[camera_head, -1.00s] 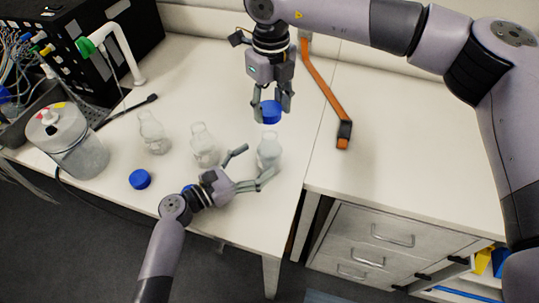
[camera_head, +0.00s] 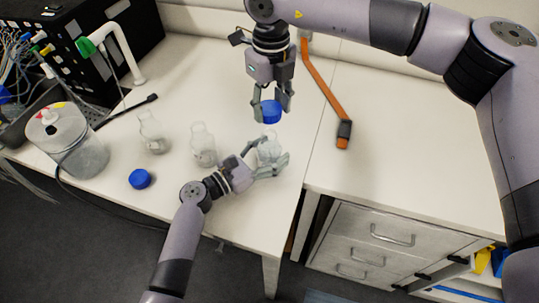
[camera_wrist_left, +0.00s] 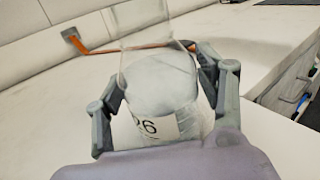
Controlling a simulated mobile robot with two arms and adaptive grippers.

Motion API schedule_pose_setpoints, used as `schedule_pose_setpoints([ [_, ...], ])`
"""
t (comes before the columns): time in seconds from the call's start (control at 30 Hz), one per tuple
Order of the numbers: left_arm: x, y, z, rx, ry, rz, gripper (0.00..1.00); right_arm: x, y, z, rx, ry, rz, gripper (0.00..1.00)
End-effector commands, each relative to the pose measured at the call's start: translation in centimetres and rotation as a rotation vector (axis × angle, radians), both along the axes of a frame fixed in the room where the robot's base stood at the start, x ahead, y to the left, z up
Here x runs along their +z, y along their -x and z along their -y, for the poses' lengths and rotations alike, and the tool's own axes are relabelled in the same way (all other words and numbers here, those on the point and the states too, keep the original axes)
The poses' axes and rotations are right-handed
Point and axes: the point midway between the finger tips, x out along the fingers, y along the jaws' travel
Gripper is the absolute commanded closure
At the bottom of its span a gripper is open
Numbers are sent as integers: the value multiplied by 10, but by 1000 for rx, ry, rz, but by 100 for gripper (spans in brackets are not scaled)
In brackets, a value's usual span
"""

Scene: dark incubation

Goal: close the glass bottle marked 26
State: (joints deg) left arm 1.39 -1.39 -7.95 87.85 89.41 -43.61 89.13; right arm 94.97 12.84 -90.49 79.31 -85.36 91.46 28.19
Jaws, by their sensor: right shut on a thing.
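The glass bottle marked 26 (camera_wrist_left: 160,95) stands upright and uncapped on the table, with its number label facing the left wrist camera. In the head view the bottle (camera_head: 269,150) is partly hidden by my left gripper (camera_head: 271,155). The left gripper's fingers (camera_wrist_left: 163,100) are on either side of the bottle; they look open around it, and contact is not clear. My right gripper (camera_head: 272,106) points down above the bottle, shut on a blue cap (camera_head: 271,112). The cap is apart from the bottle's mouth.
Two other clear bottles (camera_head: 152,133) (camera_head: 203,146) stand to the left. Another blue cap (camera_head: 140,179) lies near the table's front edge. A grey canister (camera_head: 70,145) stands far left. An orange-handled tool (camera_head: 325,90) lies at the right.

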Motion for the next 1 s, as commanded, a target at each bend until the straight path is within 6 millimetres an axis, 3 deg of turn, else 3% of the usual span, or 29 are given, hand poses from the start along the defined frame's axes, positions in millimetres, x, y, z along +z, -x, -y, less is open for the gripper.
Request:
schedule_pose_setpoints([
  [0.83, 0, 0, 0, 0, 0, 0, 95, 0, 0, 0, 0, 0, 0, 71],
  [1.0, 0, 0, 0, 0, -1, -1, 96, -5, 0, 0, 0, 1, -2, 71],
])
